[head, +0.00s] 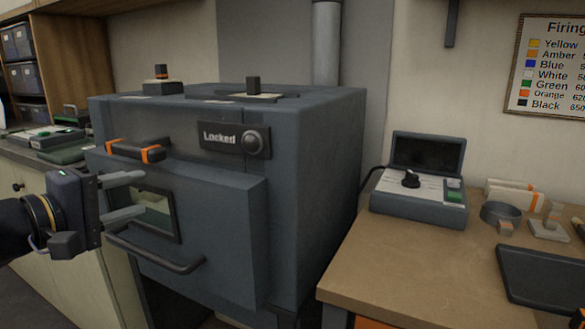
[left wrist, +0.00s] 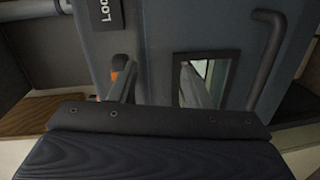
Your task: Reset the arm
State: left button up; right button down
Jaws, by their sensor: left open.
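My left gripper (head: 124,196) is at the left of the head view, in front of the kiln's door. Its two fingers are spread apart with nothing between them. In the left wrist view the left gripper (left wrist: 160,85) faces the kiln front, with an orange-marked part (left wrist: 121,72) behind one finger and the door window (left wrist: 209,74) behind the other. The grey kiln (head: 325,180) has its door shut, and its label (head: 219,138) reads "Locked". An orange-banded black handle (head: 136,150) sits above the window.
A curved door handle (head: 155,254) juts out below the gripper. A wooden table (head: 400,260) at the right holds a control box (head: 418,195), a round dish (head: 501,213) and a dark tray (head: 540,277). A firing chart (head: 548,65) hangs on the wall.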

pick_arm(q)
jog(key=s+d+f+m+g+y, duration=0.1)
jog(key=s+d+f+m+g, duration=0.2)
jog(key=s+f, duration=0.5)
jog(key=s+d+f+m+g+y, duration=0.1)
jog(key=s+d+f+m+g, duration=0.3)
jog(key=f, duration=0.8)
jog(key=s+d+f+m+g+y, duration=0.1)
jog(key=s+f+m+g, duration=0.15)
jog(key=s+f, duration=0.6)
notch_tip(320, 180, up, 22)
jog(key=p, duration=2.4)
jog(key=shift+w+d+m, duration=0.15)
jog(key=shift+w+m, duration=0.2)
jog(key=shift+w, duration=0.05)
